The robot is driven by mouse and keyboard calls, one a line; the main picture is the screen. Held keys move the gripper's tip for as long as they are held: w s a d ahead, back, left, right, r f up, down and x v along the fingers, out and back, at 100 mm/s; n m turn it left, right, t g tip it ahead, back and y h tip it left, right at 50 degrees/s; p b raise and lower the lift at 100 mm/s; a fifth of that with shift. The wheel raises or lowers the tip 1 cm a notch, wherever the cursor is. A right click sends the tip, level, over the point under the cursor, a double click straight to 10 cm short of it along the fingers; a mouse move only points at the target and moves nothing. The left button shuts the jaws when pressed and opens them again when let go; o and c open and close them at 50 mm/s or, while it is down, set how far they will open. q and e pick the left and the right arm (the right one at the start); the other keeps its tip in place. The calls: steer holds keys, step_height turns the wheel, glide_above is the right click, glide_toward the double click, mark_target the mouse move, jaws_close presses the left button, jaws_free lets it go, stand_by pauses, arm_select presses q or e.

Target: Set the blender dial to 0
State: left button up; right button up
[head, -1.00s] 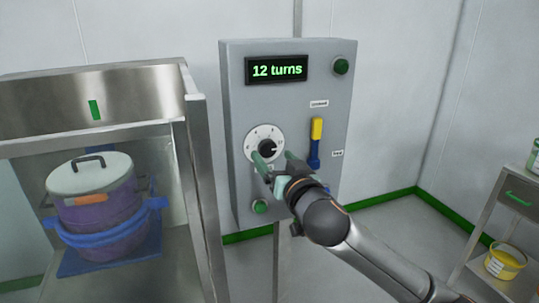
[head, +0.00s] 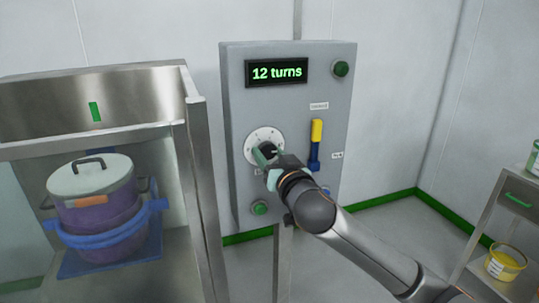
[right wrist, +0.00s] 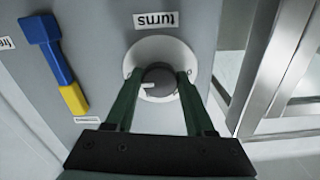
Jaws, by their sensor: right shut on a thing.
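The blender dial is a dark round knob (head: 268,149) on a white marked disc (head: 256,136), on the front of a grey control cabinet (head: 240,105). A lit green display (head: 277,71) above it reads "12 turns". My right gripper (head: 266,153) is shut on the knob and hides part of it in the head view. In the right wrist view, its two green fingers (right wrist: 159,80) stand on either side of the knob (right wrist: 160,74), and a white pointer mark shows low on the knob's left. The disc's numbers are too small to read. My left gripper is out of view.
A yellow and blue lever (head: 316,144) is right of the dial. Green buttons sit at the cabinet's top right (head: 341,68) and below the dial (head: 260,208). A steel-framed enclosure (head: 196,190) with a purple lidded vessel (head: 100,210) stands left. A shelf is at far right.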

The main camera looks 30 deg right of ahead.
jaws_close()
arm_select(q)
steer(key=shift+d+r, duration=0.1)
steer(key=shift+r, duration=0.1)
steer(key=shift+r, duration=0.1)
